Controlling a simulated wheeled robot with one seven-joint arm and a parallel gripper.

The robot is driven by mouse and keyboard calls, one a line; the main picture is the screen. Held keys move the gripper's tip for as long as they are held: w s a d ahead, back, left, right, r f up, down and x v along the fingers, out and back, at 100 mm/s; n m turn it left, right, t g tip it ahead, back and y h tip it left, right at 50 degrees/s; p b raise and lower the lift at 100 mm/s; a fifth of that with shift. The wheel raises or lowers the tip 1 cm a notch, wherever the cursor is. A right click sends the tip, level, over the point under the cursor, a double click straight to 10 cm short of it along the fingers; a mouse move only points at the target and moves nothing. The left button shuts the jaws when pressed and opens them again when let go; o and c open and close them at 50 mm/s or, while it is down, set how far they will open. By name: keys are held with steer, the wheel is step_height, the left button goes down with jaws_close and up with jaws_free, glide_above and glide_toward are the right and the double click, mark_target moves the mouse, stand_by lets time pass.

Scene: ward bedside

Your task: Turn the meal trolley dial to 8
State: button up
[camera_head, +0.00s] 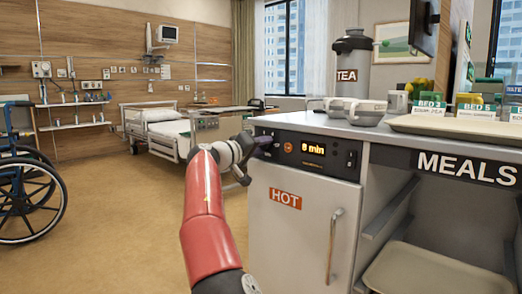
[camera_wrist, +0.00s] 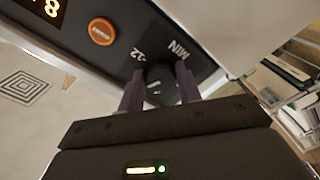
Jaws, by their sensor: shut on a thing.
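The meal trolley (camera_head: 262,235) stands at the right, with a black control panel along its upper front. The panel display (camera_head: 313,149) reads "8 min" in orange; part of it, with an 8, shows in the wrist view (camera_wrist: 52,8). The dark round dial (camera_wrist: 159,82) sits between the marks "12" and "MIN". My gripper (camera_wrist: 158,90) has one finger on each side of the dial and is shut on it. In the head view my gripper (camera_head: 262,142) is at the panel's left end and hides the dial.
An orange button (camera_wrist: 101,31) is on the panel beside the dial. The HOT door (camera_head: 285,199) below is closed, with a vertical handle (camera_head: 334,245). Bowls and a TEA urn (camera_head: 351,62) stand on top. A bed (camera_head: 165,130) and wheelchair (camera_head: 28,185) are at left, with clear floor between.

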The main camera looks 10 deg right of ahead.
steer(key=shift+f+m, duration=0.1)
steer(key=shift+m, duration=0.6)
steer(key=o, duration=1)
steer(key=b+v, duration=0.1)
steer(key=v, duration=0.6)
steer(key=shift+s+a+b, duration=0.25)
steer(key=shift+a+b, duration=0.05)
steer(key=shift+b, duration=0.1)
